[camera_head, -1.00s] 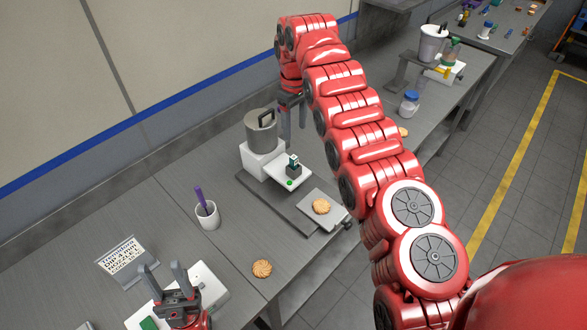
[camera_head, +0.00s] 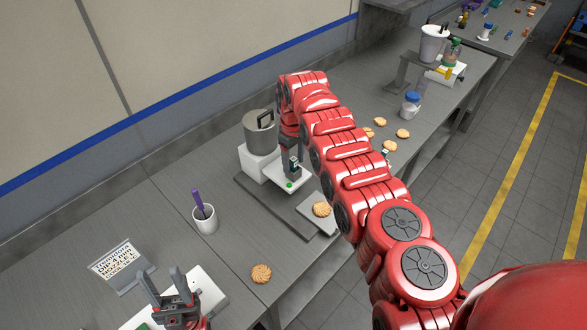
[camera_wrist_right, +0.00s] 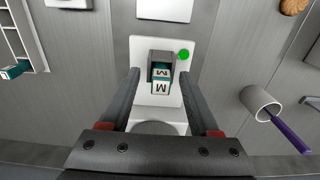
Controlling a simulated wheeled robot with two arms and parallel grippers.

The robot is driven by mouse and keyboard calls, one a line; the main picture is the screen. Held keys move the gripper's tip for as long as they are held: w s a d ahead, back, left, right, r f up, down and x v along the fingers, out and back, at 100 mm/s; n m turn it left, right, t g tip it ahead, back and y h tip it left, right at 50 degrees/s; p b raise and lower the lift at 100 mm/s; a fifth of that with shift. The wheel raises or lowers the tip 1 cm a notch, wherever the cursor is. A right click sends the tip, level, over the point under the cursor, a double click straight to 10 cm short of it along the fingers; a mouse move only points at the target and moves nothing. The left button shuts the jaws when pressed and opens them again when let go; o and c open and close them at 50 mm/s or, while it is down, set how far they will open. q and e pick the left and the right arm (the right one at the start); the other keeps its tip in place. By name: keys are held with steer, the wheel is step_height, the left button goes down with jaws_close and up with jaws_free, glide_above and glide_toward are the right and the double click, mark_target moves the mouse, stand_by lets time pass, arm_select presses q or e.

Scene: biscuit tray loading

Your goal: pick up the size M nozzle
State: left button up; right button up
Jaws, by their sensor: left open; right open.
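The size M nozzle (camera_wrist_right: 161,84) is a small teal and white block marked M. It sits in a dark grey holder on a white plate (camera_wrist_right: 142,53) with a green dot. My right gripper (camera_wrist_right: 160,74) is open, its fingers either side of the nozzle with gaps and not shut on it. In the head view the right gripper (camera_head: 291,152) is at the white plate (camera_head: 302,181), partly hidden by my arm. My left gripper (camera_head: 164,284) is open and empty at the lower left, over a white board.
A grey pot (camera_head: 259,134) on a white block stands close behind the plate. A cup (camera_head: 205,220) with a purple pen, a biscuit (camera_head: 261,273) and a printed sign (camera_head: 119,265) are to the left. A biscuit (camera_head: 321,209) lies on a grey tray in front.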

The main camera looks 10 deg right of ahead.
steer(key=shift+r, duration=0.1)
jaws_close()
